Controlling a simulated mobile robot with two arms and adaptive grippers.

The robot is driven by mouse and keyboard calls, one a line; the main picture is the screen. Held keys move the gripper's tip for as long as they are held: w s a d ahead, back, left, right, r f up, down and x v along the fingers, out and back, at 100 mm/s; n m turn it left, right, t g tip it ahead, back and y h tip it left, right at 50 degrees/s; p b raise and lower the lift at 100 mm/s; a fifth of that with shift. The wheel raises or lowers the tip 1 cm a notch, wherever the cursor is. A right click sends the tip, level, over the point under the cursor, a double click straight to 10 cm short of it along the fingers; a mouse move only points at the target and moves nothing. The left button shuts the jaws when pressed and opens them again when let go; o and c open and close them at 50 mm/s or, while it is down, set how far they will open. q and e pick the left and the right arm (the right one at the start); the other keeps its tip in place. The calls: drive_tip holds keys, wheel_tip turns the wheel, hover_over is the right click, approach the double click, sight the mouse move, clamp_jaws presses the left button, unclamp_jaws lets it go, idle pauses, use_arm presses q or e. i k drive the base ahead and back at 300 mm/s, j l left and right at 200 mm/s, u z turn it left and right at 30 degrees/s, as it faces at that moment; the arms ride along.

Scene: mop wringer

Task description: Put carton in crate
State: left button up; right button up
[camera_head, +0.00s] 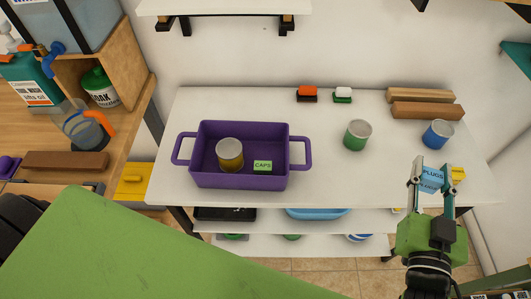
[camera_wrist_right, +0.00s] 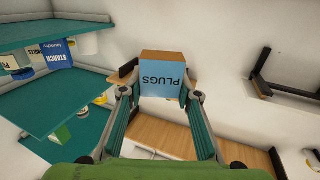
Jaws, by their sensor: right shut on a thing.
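A blue carton labelled PLUGS (camera_head: 431,181) is held between the fingers of my right gripper (camera_head: 433,172), over the right front part of the white table. The wrist view shows the blue carton (camera_wrist_right: 162,80) gripped between both fingertips, with a tan side on top. The purple crate (camera_head: 240,182) with two side handles stands on the left half of the table, well left of the gripper. Inside it are a gold can (camera_head: 230,156) and a small green CAPS carton (camera_head: 263,166). My left gripper is not in view.
A green can (camera_head: 357,136) and a blue can (camera_head: 437,135) stand on the white table (camera_head: 340,185). Red (camera_head: 307,93) and white (camera_head: 343,94) brushes and wooden blocks (camera_head: 427,110) lie at the back. A yellow object (camera_head: 457,174) is beside the held carton. Table between crate and gripper is clear.

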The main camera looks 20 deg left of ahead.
sight(272, 154)
drive_tip(key=i+l+u, duration=0.15)
drive_tip(key=u, duration=0.15)
drive_tip(key=i+l+u, duration=0.1)
drive_tip(key=l+u, duration=0.15)
drive_tip(key=i+l+u, duration=0.1)
drive_tip(key=l+u, duration=0.3)
drive_tip(key=u, duration=0.3)
